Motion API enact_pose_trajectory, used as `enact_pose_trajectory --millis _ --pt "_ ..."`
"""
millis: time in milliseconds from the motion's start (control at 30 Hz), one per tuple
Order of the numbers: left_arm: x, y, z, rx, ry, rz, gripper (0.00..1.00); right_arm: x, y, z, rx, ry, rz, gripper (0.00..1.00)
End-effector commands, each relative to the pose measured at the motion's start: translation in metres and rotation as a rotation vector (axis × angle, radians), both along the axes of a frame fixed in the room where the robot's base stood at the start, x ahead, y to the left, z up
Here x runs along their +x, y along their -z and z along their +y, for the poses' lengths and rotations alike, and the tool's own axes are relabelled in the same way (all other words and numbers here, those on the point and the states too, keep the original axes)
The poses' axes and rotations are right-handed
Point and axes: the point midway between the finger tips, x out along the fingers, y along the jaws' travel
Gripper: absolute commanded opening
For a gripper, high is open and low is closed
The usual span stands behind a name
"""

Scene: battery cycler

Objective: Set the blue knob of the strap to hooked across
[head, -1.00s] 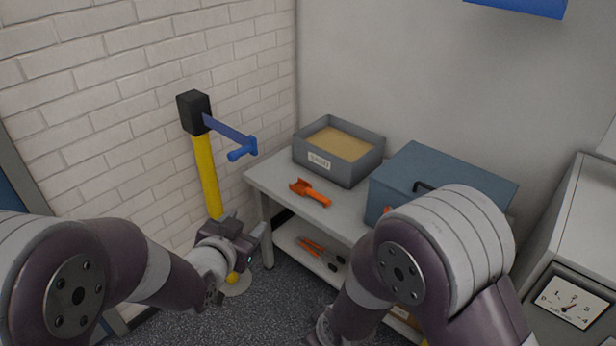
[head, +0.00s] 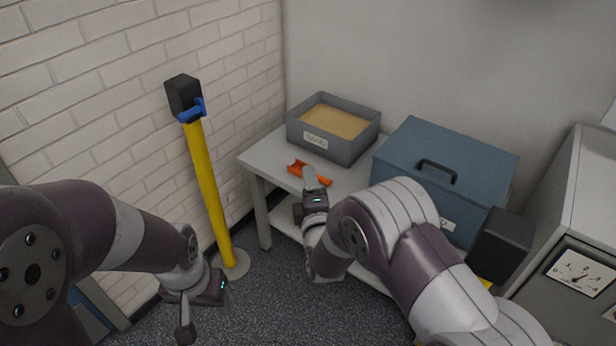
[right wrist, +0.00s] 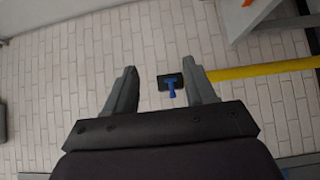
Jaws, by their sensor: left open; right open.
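The blue knob (head: 191,111) sits close against the black head (head: 183,92) of the yellow post (head: 208,185) by the brick wall. Little or no strap shows out of the head. In the right wrist view the knob (right wrist: 171,93) appears beyond the fingers, in the gap between them and nearer the right finger. My right gripper (head: 310,180) is open and empty, in front of the table and right of the post; its fingers also show in the right wrist view (right wrist: 159,67). My left gripper (head: 187,322) is low near the floor, left of the post base, open and empty.
A second post with a black head (head: 503,243) stands at the right, partly behind my right arm. The table (head: 262,160) holds a sand box (head: 335,148), an orange scoop (head: 302,172) and a blue case (head: 440,165).

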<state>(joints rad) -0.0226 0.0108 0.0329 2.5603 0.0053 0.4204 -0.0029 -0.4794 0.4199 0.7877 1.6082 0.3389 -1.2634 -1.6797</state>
Motion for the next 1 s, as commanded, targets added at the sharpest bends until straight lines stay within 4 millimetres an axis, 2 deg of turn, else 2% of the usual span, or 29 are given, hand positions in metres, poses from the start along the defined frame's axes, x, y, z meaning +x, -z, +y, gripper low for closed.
enact_pose_trajectory --millis 167,433,467,600,633,1000 --pt "0.0 -0.001 0.0 0.0 0.001 0.0 0.56 0.021 0.0 0.003 0.001 0.001 0.001 0.55" --pt "0.0 -0.001 0.0 0.0 0.001 -0.001 0.56 0.025 0.0 0.004 0.001 0.0 0.001 0.55" --pt "0.0 -0.001 0.0 0.0 0.001 -0.001 0.56 0.025 0.0 0.004 0.001 0.0 0.001 0.52" --pt "0.0 -0.001 0.0 0.0 0.001 -0.001 0.56 0.025 0.0 0.004 0.001 0.0 0.001 0.06" --pt "0.0 -0.001 0.0 0.0 0.001 -0.001 0.56 0.025 0.0 0.004 0.001 0.0 0.001 0.0" --pt "0.0 -0.001 0.0 0.0 0.001 -0.001 0.56 0.025 0.0 0.004 0.001 0.0 0.001 0.0"
